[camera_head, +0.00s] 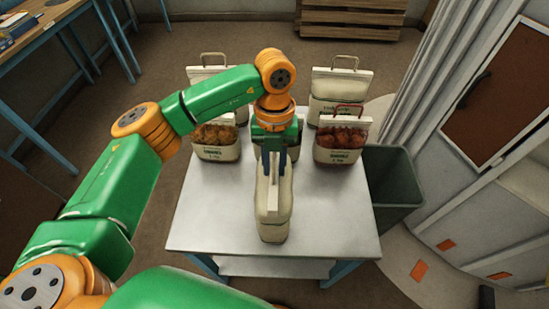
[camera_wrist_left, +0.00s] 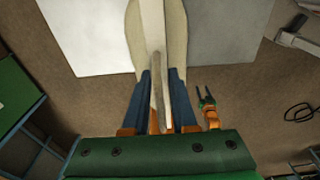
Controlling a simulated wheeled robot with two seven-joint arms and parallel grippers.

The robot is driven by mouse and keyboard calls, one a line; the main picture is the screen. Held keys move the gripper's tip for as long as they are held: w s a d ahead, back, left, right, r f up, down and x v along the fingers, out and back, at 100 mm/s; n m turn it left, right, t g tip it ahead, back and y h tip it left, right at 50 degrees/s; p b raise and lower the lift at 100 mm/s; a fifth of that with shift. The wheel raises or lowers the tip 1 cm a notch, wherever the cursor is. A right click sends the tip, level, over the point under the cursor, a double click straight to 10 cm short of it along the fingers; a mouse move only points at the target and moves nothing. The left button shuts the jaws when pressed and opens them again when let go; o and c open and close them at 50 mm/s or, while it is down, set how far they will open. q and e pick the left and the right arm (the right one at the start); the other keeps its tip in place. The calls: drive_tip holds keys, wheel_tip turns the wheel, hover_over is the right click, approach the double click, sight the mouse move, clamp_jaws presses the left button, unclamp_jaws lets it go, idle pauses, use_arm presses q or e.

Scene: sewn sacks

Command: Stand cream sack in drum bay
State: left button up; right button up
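My left gripper (camera_head: 274,150) is above the middle of the table in the head view. In the left wrist view its blue fingers (camera_wrist_left: 163,105) are closed around the thin handle on top of a cream sack (camera_wrist_left: 172,30). The cream sack (camera_head: 272,215) also shows in the head view, below the gripper and upright or slightly tilted; I cannot tell whether its base touches the table. A small two-pronged gripper (camera_wrist_left: 205,98), apparently my right one, shows in the left wrist view with its prongs apart and empty. I cannot make out which place is the drum bay.
A wooden crate (camera_head: 350,18) is behind. The table's front left is bare.

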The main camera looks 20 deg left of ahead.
use_arm(q)
drive_tip(key=o, duration=0.4)
drive_tip(key=shift+f, duration=0.1)
drive_tip(key=shift+c, duration=0.2)
drive_tip(key=shift+o, duration=0.2)
drive_tip(key=shift+s, duration=0.1)
drive_tip(key=r, duration=0.1)
drive_tip(key=r+b, duration=0.1)
drive_tip(key=r, duration=0.3)
drive_tip(key=shift+w+b, duration=0.3)
drive_tip(key=shift+w, duration=0.05)
drive_tip(key=r, duration=0.2)
drive_tip(key=r+p, duration=0.1)
drive_tip(key=r, duration=0.4)
drive_tip(key=shift+w+a+r, duration=0.15)
drive_tip(key=shift+w, duration=0.15)
